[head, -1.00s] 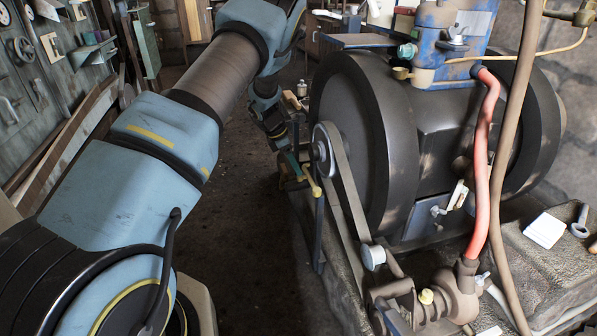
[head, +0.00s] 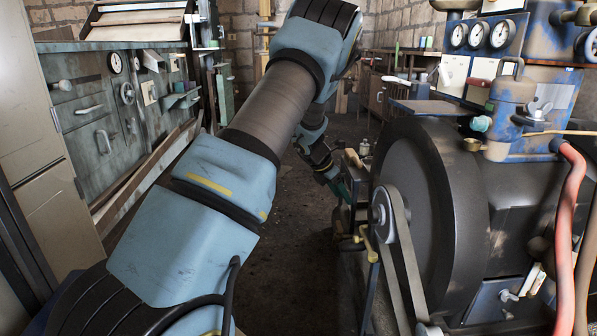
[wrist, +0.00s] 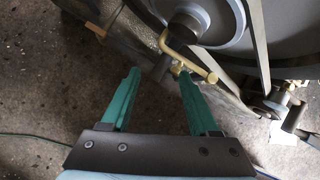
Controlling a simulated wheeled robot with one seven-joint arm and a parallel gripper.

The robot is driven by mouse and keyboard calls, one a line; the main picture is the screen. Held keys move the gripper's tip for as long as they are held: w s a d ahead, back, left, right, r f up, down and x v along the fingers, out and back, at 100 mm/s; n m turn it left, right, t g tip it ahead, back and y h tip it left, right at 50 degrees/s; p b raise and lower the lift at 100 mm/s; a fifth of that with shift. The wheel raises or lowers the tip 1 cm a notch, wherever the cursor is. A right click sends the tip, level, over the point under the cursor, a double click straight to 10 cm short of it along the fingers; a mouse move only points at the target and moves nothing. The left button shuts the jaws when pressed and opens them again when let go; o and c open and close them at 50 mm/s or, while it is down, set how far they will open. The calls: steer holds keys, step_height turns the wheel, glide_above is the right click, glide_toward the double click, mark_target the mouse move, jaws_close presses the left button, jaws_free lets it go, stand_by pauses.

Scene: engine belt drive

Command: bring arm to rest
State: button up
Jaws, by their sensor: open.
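My arm runs from the lower left towards the engine in the head view. My gripper (head: 343,190) is small there and partly hard to make out, beside the engine's front pulley. In the wrist view my gripper (wrist: 159,74) has two green fingers spread apart with nothing held between them. A brass handle (wrist: 192,58) with a bent shape lies just beyond the fingertips; I cannot tell whether they touch it. The brass handle also shows in the head view (head: 364,240), below the gripper.
The engine's dark flywheel (head: 425,210), pulley (head: 383,214) and belt (head: 405,260) stand close on the right. A red hose (head: 567,220) hangs at the far right. A panel with gauges and valves (head: 105,105) lines the left wall. The floor (head: 300,230) between is clear.

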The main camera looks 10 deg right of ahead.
steer(key=w+a+r+n+t+y, duration=0.1)
steer(key=w+a+r+n+t, duration=0.3)
steer(key=a+r+n, duration=0.95)
steer(key=s+a+f+n+t+y, duration=0.25)
steer(key=s+a+n, duration=0.35)
steer(key=n, duration=0.7)
steer(key=s+a+n+g+y, duration=0.1)
steer(key=s+a+n+g, duration=0.3)
steer(key=s+n, duration=0.7)
steer(key=s+a+n+g+y, duration=0.1)
steer(key=s+a+n+g, duration=0.2)
steer(key=s+a+n, duration=0.6)
steer(key=s+d+r+p, duration=0.2)
steer(key=r+p, duration=0.7)
steer(key=s+d+r+n+p, duration=0.1)
steer(key=s+r+p, duration=0.2)
steer(key=r+p, duration=0.6)
steer(key=shift+d+p, duration=0.35)
steer(key=shift+p, duration=0.05)
steer(key=shift+n, duration=0.25)
